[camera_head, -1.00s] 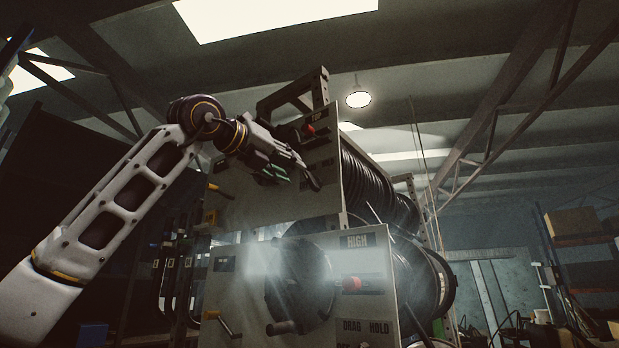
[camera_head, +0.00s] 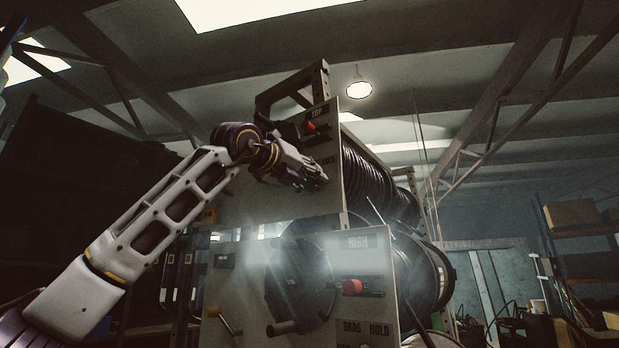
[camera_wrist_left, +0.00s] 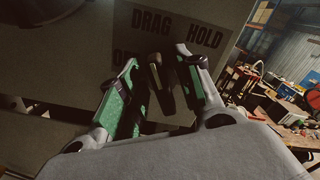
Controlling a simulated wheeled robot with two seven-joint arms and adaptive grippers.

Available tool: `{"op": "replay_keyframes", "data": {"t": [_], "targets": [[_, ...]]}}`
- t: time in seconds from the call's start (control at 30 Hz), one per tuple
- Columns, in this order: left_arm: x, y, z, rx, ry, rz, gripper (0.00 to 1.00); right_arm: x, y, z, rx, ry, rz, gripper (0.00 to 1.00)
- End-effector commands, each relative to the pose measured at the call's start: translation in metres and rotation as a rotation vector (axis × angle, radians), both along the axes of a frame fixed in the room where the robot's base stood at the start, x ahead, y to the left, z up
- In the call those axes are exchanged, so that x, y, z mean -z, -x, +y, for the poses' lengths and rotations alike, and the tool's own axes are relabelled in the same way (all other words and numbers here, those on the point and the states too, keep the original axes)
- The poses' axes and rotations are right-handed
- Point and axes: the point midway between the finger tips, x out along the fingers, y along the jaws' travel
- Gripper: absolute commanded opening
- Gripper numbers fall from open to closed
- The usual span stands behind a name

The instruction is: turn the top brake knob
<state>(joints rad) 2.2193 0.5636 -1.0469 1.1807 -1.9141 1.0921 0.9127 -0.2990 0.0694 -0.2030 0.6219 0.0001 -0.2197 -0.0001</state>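The upper panel (camera_head: 327,150) of the reel rack carries a TOP label and a red knob (camera_head: 310,127). My left gripper (camera_head: 312,182) is at this panel, below the red knob, and covers the brake area in the head view. In the left wrist view, a dark brake knob (camera_wrist_left: 162,82) stands under the DRAG and HOLD lettering, with OFF partly hidden. My left gripper (camera_wrist_left: 157,62) has its green-padded fingers apart, one on each side of the knob. I cannot tell whether either pad touches it. My right gripper is not in view.
A lower panel (camera_head: 362,270) labelled HIGH has its own red knob (camera_head: 352,287) and DRAG HOLD label. Black hose coils (camera_head: 375,190) fill the rack behind the panels. A crank handle (camera_head: 283,327) sticks out below my left arm. Shelves (camera_head: 590,235) stand far right.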

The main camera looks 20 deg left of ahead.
Motion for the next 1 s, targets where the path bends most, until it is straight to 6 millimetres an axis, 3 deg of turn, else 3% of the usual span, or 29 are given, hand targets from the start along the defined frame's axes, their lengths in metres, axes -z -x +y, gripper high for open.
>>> {"op": "replay_keyframes", "data": {"t": [0.13, 0.37, 1.0], "targets": [[0.0, 0.0, 0.0, 0.0, 0.0, 0.0, 0.34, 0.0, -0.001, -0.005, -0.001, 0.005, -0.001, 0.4], [0.0, 0.0, 0.0, 0.0, 0.0, 0.0, 0.04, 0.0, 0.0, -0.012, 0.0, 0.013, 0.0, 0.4], [-0.001, 0.0, -0.001, 0.0, -0.145, -0.052, 0.04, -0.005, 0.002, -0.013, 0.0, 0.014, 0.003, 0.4]]}}
